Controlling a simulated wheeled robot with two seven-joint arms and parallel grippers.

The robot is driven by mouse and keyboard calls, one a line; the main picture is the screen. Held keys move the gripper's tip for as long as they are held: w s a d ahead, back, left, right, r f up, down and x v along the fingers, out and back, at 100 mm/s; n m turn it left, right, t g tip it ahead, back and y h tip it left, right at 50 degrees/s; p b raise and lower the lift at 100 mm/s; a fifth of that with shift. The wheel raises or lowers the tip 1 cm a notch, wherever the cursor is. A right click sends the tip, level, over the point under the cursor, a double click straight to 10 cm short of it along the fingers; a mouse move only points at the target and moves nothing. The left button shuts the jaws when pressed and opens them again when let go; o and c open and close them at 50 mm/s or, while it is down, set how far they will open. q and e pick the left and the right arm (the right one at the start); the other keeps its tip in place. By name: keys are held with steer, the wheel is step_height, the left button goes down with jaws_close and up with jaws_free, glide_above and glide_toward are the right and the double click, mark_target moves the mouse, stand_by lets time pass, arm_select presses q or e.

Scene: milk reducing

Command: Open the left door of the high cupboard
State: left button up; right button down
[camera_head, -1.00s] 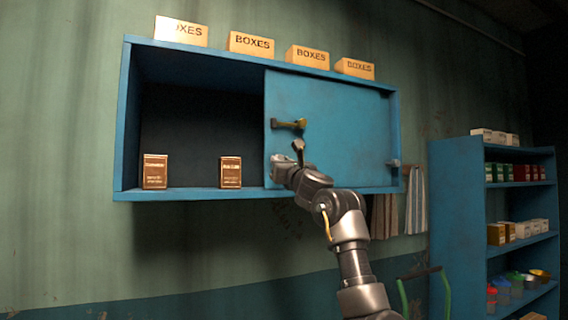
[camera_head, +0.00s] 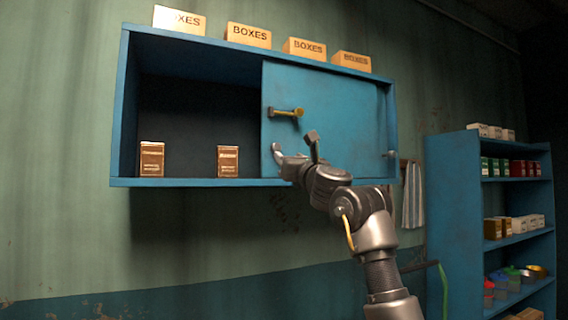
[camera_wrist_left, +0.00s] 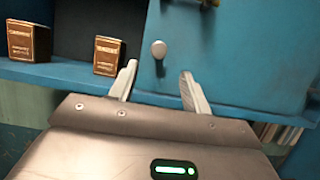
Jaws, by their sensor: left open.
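The high cupboard (camera_head: 200,183) is a blue wall cabinet. Its left half stands open onto a dark inside, and a blue door panel (camera_head: 345,115) covers the right half. A brass handle (camera_head: 286,111) sits near the panel's left edge, and a grey knob (camera_head: 390,154) is at its lower right. In the left wrist view a round pale knob (camera_wrist_left: 159,49) shows on the panel, between and beyond my fingertips. My left gripper (camera_head: 295,148) is open and empty before the panel's lower left, below the brass handle. Contact with the panel cannot be told. My right gripper is out of view.
Two small brown boxes (camera_head: 152,159) (camera_head: 228,161) stand on the cupboard's floor in the open half. Several boxes marked BOXES (camera_head: 249,36) stand on its top. A blue shelf unit (camera_head: 455,220) with goods stands at the right.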

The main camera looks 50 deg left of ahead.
arm_select(q)
steer(key=shift+b+v, duration=0.4)
steer(key=shift+v, duration=1.1)
